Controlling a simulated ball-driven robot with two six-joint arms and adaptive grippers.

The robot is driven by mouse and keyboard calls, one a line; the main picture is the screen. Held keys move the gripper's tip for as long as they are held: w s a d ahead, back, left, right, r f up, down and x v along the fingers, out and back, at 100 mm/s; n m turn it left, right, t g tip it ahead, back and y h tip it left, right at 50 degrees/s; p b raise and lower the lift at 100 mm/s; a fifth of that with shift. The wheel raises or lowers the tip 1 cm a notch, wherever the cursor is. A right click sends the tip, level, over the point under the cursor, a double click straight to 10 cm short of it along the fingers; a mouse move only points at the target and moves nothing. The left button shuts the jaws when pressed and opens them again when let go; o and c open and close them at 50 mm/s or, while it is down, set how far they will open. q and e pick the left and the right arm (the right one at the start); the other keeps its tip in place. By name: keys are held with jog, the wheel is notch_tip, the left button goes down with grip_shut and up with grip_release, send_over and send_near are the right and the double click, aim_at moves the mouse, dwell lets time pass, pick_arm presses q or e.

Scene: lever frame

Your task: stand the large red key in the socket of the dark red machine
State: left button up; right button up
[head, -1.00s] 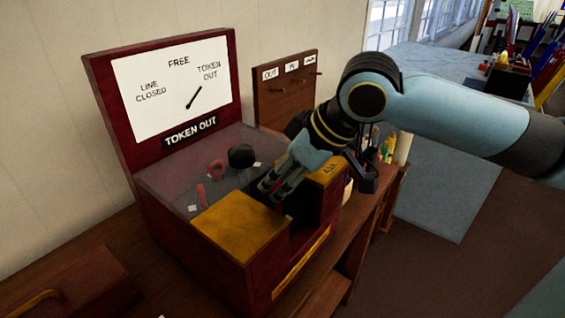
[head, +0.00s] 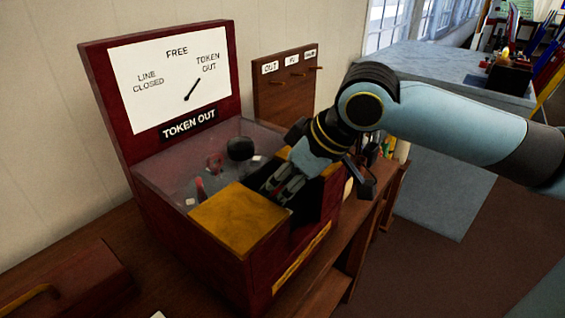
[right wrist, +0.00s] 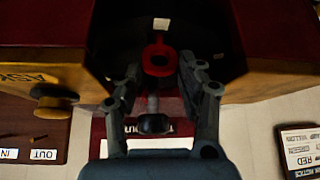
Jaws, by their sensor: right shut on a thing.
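The dark red machine (head: 262,262) stands on a wooden bench, its dial needle at TOKEN OUT. My right gripper (head: 277,190) reaches down into the dark recess at its front right. In the head view the gripper and machine walls hide the key. My left gripper is not in view.
A black knob (head: 241,149) stands on the machine beside small red pieces (head: 200,188) under the clear cover. A yellow block (head: 238,216) flanks the recess closely. A peg board (head: 284,95) stands behind. The floor (head: 425,265) at right is open.

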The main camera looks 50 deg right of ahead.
jog(key=o, duration=1.2)
jog(key=shift+o, duration=0.6)
jog(key=a+p+v, duration=0.1)
jog(key=p+v, duration=0.6)
jog(key=p, duration=0.2)
jog(key=shift+d+p, duration=0.35)
jog(key=shift+d, duration=0.15)
notch_tip(320, 180, up, 10)
